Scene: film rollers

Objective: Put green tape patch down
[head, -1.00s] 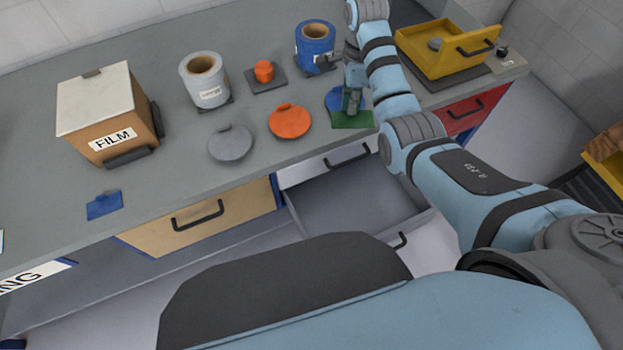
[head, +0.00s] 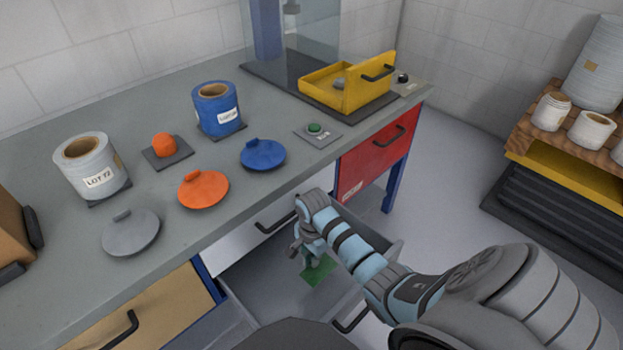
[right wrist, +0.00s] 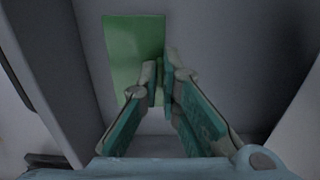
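The green tape patch (head: 320,271) is a flat green sheet, seen at the open drawer below the counter in the head view. It also shows in the right wrist view (right wrist: 134,48), just beyond the fingertips. My right gripper (head: 310,259) reaches down into the drawer (head: 260,285). In the right wrist view its fingers (right wrist: 165,75) are nearly together, with a narrow green piece of the patch between them. I cannot tell whether the patch touches the drawer floor. My left gripper is not in view.
Grey (head: 130,231), orange (head: 203,189) and blue (head: 263,154) lids lie along the counter edge. Behind them stand a white roll (head: 95,178) and a blue roll (head: 218,112). A yellow tray (head: 365,92) sits at the back right. The drawer front and counter edge flank my arm.

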